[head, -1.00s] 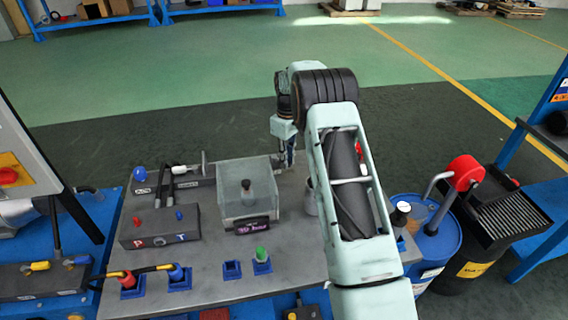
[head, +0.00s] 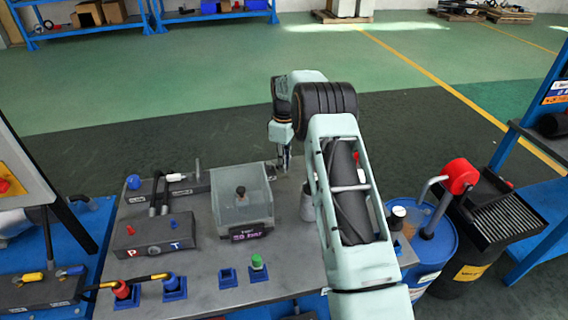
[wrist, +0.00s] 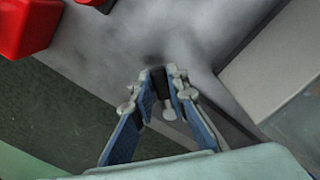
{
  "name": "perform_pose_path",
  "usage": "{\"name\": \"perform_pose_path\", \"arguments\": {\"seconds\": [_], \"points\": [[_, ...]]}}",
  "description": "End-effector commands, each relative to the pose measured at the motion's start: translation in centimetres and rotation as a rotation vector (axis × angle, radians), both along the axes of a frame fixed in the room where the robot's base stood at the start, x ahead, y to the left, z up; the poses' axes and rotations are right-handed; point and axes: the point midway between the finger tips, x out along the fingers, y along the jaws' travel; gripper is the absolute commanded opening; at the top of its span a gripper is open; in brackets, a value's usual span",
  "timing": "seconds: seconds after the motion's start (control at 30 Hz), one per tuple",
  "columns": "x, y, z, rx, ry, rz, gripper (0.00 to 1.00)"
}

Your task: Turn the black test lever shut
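My gripper (head: 284,167) reaches down at the back right of the grey bench top (head: 205,265), behind the clear-walled box. In the wrist view its two blue-sided fingers (wrist: 162,74) point at the grey surface, with their tips close together. A narrow black piece (wrist: 159,84), which looks like the test lever, stands between the fingertips. A small pale round knob (wrist: 169,113) shows just beside it. I cannot tell whether the fingers press on the black piece. My arm and fingers hide most of this spot in the head view.
The clear-walled box (head: 242,205) stands left of my gripper. A block with P and T marks (head: 153,242) is farther left. In the wrist view a red part (wrist: 25,25) is at upper left and a grey block (wrist: 270,60) at right. A blue barrel (head: 430,250) stands right of the bench.

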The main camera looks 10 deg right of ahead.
Motion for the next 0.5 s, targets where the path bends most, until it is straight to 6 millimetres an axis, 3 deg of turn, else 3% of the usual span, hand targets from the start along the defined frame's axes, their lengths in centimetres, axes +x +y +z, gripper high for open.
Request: {"name": "perform_pose_path", "arguments": {"seconds": [0.17, 0.5], "points": [[0.07, -0.03, 0.09, 0.000, -0.002, -0.001, 0.32], [0.06, -0.01, 0.50, 0.000, -0.002, -0.001, 0.32]]}}
